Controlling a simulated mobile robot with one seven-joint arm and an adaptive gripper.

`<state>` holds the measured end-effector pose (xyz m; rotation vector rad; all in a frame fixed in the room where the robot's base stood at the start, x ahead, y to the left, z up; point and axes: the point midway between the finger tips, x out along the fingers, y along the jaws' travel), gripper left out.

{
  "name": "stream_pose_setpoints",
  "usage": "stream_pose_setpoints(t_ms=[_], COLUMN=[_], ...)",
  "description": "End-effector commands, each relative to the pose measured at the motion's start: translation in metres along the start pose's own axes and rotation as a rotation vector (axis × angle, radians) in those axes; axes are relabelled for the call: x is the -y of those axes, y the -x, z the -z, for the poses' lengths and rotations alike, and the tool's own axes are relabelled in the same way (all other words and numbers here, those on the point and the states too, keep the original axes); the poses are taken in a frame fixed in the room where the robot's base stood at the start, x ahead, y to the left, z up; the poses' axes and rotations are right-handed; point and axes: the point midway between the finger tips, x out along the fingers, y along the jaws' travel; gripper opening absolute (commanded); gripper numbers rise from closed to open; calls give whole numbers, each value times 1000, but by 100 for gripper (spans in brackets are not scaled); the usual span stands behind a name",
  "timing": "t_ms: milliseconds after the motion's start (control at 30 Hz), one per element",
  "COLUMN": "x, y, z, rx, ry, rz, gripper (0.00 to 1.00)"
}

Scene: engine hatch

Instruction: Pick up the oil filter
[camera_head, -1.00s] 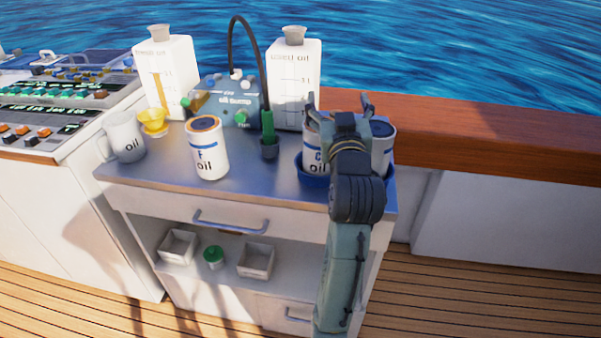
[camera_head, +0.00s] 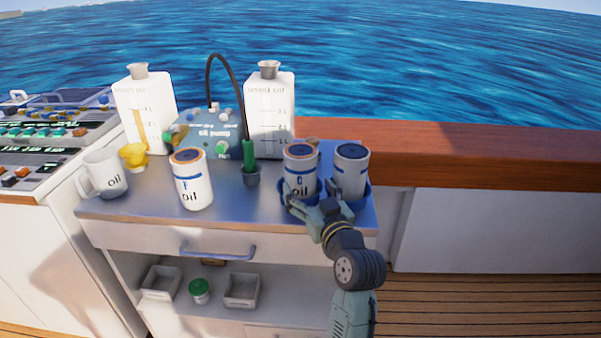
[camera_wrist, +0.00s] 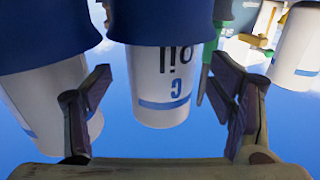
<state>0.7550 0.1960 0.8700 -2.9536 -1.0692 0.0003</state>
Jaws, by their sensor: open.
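A white can marked "C oil" (camera_head: 299,172) with a blue band and a dark, orange-rimmed top stands upright in a blue holder (camera_head: 314,190) at the right of the cabinet top. A similar can (camera_head: 350,172) stands right of it in the same holder. Another can, marked "F oil" (camera_head: 192,182), stands on the bare metal top to the left. My gripper (camera_head: 311,208) is open and empty, low in front of the C can. In the upside-down wrist view, the C can (camera_wrist: 160,85) shows between the open fingers (camera_wrist: 163,80). I cannot tell whether they touch it.
A green-handled nozzle (camera_head: 249,165) stands between the F and C cans. Two white used-oil containers (camera_head: 268,115) and a blue oil pump (camera_head: 208,135) stand behind. A white jug (camera_head: 104,175) and yellow funnel (camera_head: 133,156) are left. A wooden rail (camera_head: 450,150) runs behind.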

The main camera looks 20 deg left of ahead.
Motion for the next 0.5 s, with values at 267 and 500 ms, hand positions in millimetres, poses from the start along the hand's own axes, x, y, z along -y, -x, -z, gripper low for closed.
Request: stream_pose_setpoints(t_ms=[267,500], x=[2,1], y=[-39,-43], z=[4,2], rx=[0,0], ry=[0,1], rz=[2,0], gripper=[76,76])
